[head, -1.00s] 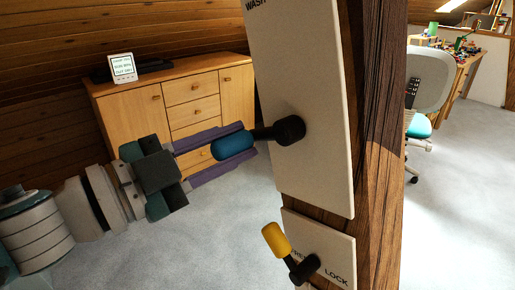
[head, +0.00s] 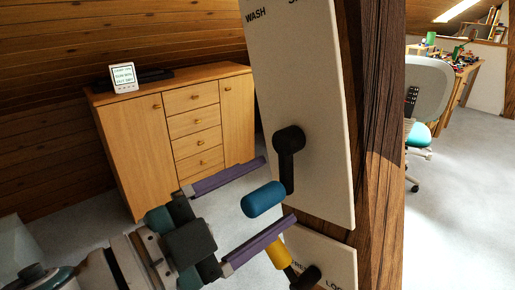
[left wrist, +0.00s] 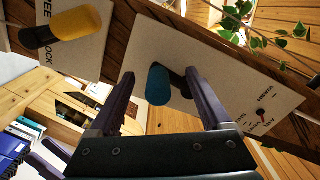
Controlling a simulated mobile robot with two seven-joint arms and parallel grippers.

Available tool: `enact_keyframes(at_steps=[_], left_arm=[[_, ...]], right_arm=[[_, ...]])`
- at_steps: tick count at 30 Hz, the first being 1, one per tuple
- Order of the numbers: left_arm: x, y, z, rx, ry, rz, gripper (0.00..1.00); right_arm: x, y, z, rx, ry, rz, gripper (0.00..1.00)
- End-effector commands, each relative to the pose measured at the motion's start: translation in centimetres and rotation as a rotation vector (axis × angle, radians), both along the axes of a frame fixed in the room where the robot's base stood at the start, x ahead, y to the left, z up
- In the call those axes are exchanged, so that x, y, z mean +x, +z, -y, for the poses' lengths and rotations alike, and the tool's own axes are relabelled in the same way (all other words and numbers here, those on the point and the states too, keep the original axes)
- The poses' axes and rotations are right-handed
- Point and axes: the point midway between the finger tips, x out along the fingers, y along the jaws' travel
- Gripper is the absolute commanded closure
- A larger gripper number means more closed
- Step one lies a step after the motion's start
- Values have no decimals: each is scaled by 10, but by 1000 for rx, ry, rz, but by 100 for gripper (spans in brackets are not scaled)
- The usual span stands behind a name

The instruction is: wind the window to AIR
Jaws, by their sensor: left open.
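A black crank with a blue handle (head: 264,199) is mounted on a white panel (head: 305,100) on the timber post. Its arm hangs down from the black hub (head: 289,139), with the handle at the lower end. My left gripper (head: 277,190) is open, its purple fingers above and below the blue handle in the head view. In the left wrist view the blue handle (left wrist: 158,86) shows between the spread fingers, and I see no grip on it. "WASH" is printed at the panel's top; the left wrist view also shows smaller lettering, including what looks like "AIR". My right gripper is not in view.
A yellow-handled crank (head: 278,255) sits on a lower white panel (head: 325,250) marked "LOCK", close to my lower finger. The timber post (head: 375,150) stands right of the panels. A wooden cabinet (head: 180,125) stands behind. Leaves (left wrist: 270,35) hang near the panel in the left wrist view.

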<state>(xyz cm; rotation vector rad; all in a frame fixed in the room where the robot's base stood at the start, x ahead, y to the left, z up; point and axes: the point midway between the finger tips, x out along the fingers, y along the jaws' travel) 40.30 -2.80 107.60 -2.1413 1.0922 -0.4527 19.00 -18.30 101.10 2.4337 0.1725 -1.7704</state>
Motion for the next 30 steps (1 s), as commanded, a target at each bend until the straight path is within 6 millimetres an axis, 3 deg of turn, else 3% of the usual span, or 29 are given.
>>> enact_keyframes(at_steps=[10, 30], left_arm=[[-2, 0, -4, 1, 1, -1, 15], [-37, 1, -52, 1, 1, 0, 15]], right_arm=[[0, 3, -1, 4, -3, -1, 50], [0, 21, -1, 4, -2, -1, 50]])
